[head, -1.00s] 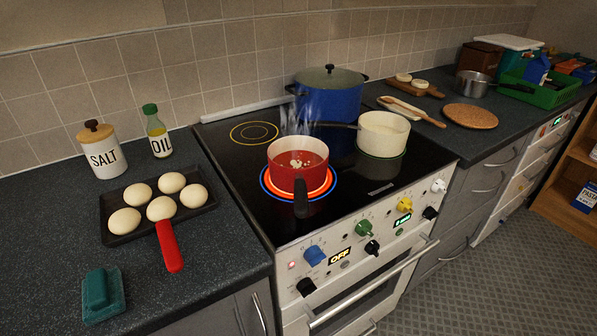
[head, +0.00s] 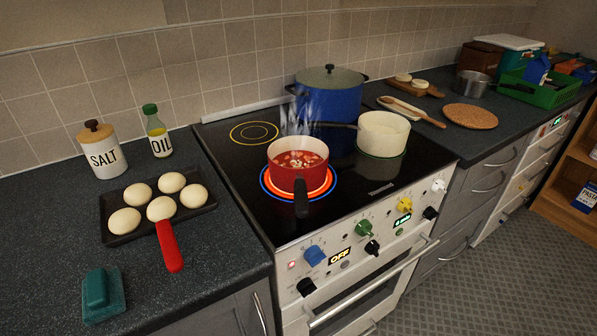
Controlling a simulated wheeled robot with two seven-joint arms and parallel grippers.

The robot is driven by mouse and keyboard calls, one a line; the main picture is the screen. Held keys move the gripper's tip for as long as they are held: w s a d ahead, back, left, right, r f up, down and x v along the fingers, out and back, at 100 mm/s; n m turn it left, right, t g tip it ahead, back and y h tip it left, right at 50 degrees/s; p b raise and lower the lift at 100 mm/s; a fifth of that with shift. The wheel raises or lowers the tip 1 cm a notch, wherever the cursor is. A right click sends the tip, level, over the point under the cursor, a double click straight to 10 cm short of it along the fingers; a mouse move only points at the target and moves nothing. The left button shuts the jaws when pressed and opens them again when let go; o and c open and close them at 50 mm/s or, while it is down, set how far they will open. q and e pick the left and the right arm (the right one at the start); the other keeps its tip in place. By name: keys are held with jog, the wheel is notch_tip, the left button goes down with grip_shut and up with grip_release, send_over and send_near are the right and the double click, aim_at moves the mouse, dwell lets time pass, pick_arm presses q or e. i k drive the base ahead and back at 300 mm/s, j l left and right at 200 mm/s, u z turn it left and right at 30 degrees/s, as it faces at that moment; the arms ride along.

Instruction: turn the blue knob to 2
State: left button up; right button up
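The blue knob (head: 314,255) is on the left part of the stove's white front panel (head: 382,239). The display (head: 340,257) just right of it reads OFF. The number the knob points at is too small to read. A red pot (head: 299,171) with red liquid and pale bits stands on a burner (head: 324,191) ringed in glowing orange and blue, at the front left of the black hob. Steam rises above it. Neither of my grippers shows in the head view.
A green knob (head: 364,228), a yellow knob (head: 404,204), a white knob and several black knobs share the panel. A cream pot (head: 383,134) and a blue pot (head: 329,97) stand behind. Counter left holds a bun tray (head: 115,236).

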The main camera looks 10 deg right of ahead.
aim_at(315, 255)
jog(key=k+l, duration=0.1)
jog(key=l, duration=0.25)
jog(key=k+l+u, duration=0.1)
jog(key=l, duration=0.25)
jog(key=k+l, duration=0.2)
jog(key=l, duration=0.15)
jog(key=k+l, duration=0.1)
jog(key=l, duration=0.25)
jog(key=l+u, duration=0.05)
